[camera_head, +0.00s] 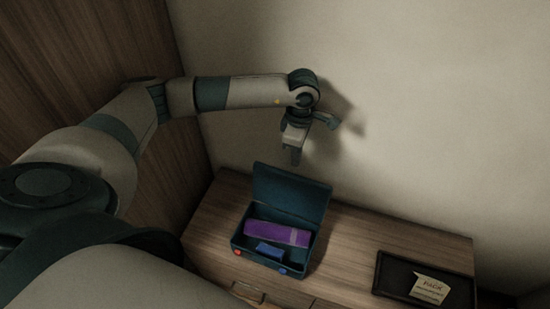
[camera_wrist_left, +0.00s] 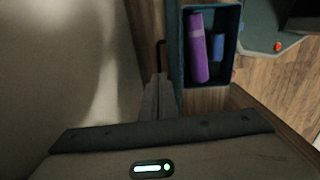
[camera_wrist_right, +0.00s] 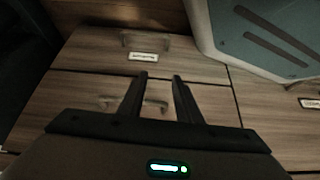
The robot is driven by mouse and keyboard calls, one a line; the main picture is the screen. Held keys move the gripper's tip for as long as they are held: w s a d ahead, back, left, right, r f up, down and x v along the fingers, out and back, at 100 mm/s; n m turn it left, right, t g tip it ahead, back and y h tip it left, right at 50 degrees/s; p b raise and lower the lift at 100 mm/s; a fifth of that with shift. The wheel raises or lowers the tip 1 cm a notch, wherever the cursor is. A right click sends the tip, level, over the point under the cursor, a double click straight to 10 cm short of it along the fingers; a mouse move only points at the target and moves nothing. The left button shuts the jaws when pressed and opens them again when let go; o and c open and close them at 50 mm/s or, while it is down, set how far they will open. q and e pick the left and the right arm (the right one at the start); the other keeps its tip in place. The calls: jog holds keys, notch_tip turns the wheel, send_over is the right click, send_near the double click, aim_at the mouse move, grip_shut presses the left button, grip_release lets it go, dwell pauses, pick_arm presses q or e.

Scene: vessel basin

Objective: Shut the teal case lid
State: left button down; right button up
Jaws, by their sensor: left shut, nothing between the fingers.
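The teal case (camera_head: 313,243) stands on the wooden cabinet, with its lid (camera_head: 290,193) raised at the back, leaning slightly away. Inside lie a purple box (camera_head: 270,232) and a small blue block (camera_head: 268,250). My left gripper (camera_head: 295,157) is shut and empty, above and behind the lid's top edge, close to the wall. In the left wrist view the left fingers (camera_wrist_left: 158,85) are together beside the case (camera_wrist_left: 238,60); the lid is seen nearly edge-on there. My right gripper (camera_wrist_right: 161,78) is open and empty in front of the drawer fronts, with no case in its view.
A black tray (camera_head: 392,268) with a paper label (camera_head: 430,287) sits at the right of the cabinet top (camera_head: 355,235). The wall (camera_head: 420,120) rises close behind. Bare wood lies between case and tray. Drawer handles (camera_wrist_right: 145,40) show in the right wrist view.

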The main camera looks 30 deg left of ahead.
pick_arm(q)
jog(key=shift+f, duration=0.15)
dwell(0.4)
jog(key=shift+f+b, duration=2.35)
jog(key=shift+f, duration=0.3)
jog(key=shift+s, duration=0.15)
jog(key=s+d+p, duration=0.1)
jog(key=s, duration=0.5)
jog(key=shift+d, duration=0.15)
dwell(0.6)
jog(key=shift+r, duration=0.1)
notch_tip(320, 180, up, 8)
jog(key=p, duration=0.4)
dwell(0.7)
jog(key=shift+w, duration=0.15)
dwell(1.0)
jog(key=shift+r, duration=0.15)
